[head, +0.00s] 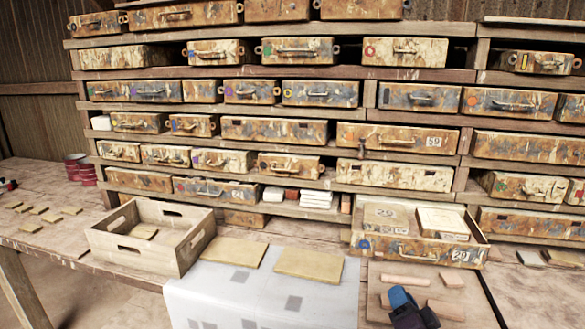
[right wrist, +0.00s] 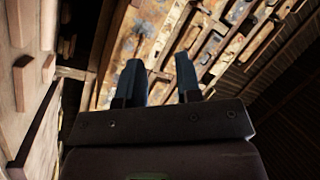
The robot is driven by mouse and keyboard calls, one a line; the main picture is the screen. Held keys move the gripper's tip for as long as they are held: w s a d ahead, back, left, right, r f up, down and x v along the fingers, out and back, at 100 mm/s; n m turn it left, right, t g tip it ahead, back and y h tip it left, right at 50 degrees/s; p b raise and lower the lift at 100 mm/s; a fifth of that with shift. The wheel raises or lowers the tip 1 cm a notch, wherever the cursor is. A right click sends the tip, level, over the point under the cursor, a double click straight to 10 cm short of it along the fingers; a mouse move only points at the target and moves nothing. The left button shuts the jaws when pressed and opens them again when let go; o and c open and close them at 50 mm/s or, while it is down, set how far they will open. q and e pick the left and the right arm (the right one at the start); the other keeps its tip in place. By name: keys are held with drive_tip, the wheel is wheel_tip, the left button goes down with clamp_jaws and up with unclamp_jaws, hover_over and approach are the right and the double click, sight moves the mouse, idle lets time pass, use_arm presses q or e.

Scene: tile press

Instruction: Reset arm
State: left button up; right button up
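My right gripper (head: 402,300) shows at the bottom right of the head view, over the board with wooden pieces at the table's front. In the right wrist view its two dark blue-grey fingers (right wrist: 158,78) stand apart with nothing between them, so it is open and empty. That view looks toward the drawer shelves, with the table side at the left. My left gripper and left arm do not show in either view.
A wooden crate (head: 190,257) holds a small tile. An open drawer (head: 365,246) holds boxes. Wooden pieces (head: 405,281) lie near my right gripper. Drawer shelves (head: 240,73) block the back.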

drive_tip(key=s+d+f+n+g, duration=0.1)
drive_tip(key=s+f+n+g, duration=0.3)
drive_tip(key=s+f, duration=0.5)
drive_tip(key=s+d+f+n+g+h, duration=0.1)
drive_tip(key=s+f+n+g, duration=0.3)
drive_tip(key=s+f, duration=0.6)
drive_tip(key=s+d+n, duration=0.1)
drive_tip(key=s, duration=0.6)
drive_tip(key=shift+s+d+n+h, duration=0.15)
drive_tip(key=shift+s+n+h, duration=0.15)
drive_tip(key=shift+n, duration=0.1)
